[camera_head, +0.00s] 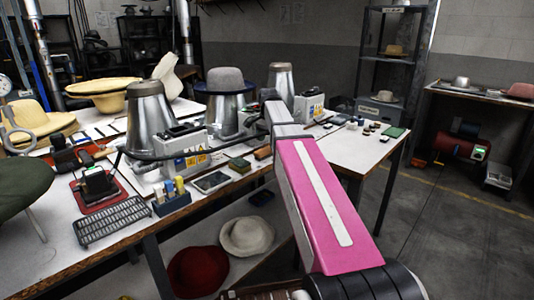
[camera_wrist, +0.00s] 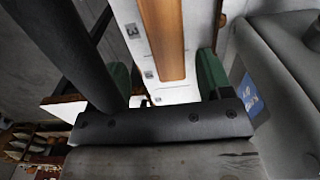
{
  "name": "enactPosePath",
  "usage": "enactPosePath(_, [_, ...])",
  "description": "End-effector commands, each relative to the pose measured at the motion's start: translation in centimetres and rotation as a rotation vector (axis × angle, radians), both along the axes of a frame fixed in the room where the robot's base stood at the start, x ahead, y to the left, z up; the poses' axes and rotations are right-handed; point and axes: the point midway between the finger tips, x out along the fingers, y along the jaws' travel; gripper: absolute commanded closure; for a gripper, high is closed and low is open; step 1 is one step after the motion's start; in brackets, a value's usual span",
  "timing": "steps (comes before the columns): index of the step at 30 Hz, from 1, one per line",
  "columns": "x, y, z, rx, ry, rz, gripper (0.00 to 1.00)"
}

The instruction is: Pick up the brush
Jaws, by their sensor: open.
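A long brown wooden piece, which looks like the brush (camera_wrist: 165,35), runs down the upper middle of the wrist view over a white surface. A small brown piece, probably the same brush (camera_head: 263,153), lies on the white table beside my arm in the head view. My gripper (camera_wrist: 164,76) is open, its two green-looking finger parts on either side of the brown piece in the picture. I cannot tell whether they touch it or how far apart in height they are. Any bristles are not visible.
The white table (camera_head: 108,222) is crowded. A wire rack (camera_head: 112,221) lies at the front left.

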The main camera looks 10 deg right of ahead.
Motion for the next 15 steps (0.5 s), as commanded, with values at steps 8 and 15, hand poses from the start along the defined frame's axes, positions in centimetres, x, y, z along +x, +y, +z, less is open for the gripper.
enactPosePath(8, [0.2,0.1,-1.7,0.0,0.001,0.0,0.28])
enactPosePath(15, [0.7,0.3,-4.7,0.0,0.001,0.0,0.28])
